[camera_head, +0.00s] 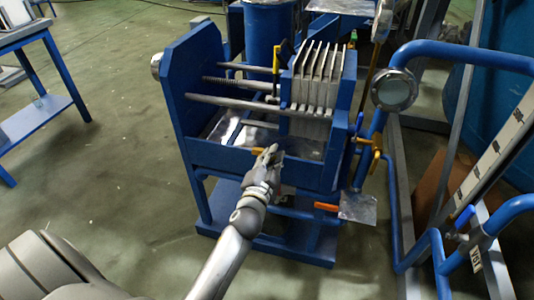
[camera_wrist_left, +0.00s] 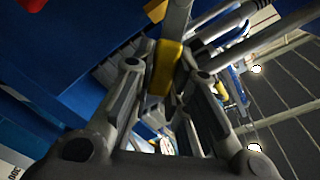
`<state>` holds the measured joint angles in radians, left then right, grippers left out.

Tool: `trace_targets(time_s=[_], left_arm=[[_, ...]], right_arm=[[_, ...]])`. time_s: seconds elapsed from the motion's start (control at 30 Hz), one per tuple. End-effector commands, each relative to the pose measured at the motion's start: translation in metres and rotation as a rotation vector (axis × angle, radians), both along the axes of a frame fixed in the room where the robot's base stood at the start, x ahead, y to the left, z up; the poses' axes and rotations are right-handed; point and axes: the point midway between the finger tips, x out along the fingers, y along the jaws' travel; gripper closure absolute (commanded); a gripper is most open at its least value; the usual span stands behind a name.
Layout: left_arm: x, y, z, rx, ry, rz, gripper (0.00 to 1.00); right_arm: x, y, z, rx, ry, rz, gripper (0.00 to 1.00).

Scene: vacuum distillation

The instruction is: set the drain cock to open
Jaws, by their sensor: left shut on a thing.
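My left gripper (camera_head: 270,154) reaches the front of the blue filter-press frame (camera_head: 212,152). Its fingers are shut on a yellow handle (camera_wrist_left: 167,66), which lies between the fingertips in the left wrist view. A bit of this yellow handle (camera_head: 258,150) shows left of the fingers in the head view; the fingers hide most of it. I cannot tell from these frames whether this cock is open or closed. An orange handle (camera_head: 327,206) sits lower right of the gripper, apart from it. My right gripper is not in view.
Grey plates (camera_head: 318,80) stand in the frame behind the gripper. Blue pipes (camera_head: 448,50) with a round gauge or sight glass (camera_head: 394,90) and more yellow handles (camera_head: 366,140) stand to the right. A blue table (camera_head: 45,118) is at far left. The floor between is clear.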

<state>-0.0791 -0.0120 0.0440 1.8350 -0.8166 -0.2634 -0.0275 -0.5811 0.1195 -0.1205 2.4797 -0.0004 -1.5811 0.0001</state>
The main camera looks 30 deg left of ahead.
Motion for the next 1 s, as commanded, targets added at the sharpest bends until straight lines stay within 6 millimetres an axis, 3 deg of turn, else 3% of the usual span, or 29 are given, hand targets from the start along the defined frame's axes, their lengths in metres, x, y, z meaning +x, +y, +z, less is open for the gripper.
trace_targets(time_s=[0.47,0.7,1.0], left_arm=[[0.003,-0.014,-0.026,0.421,0.103,-0.001,1.00],[0.004,-0.017,-0.036,0.577,0.140,-0.003,1.00],[0.004,-0.017,-0.042,0.679,0.165,-0.002,1.00]], right_arm=[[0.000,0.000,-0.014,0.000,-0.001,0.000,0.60],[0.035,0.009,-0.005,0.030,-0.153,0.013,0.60],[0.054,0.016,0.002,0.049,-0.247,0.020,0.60]])
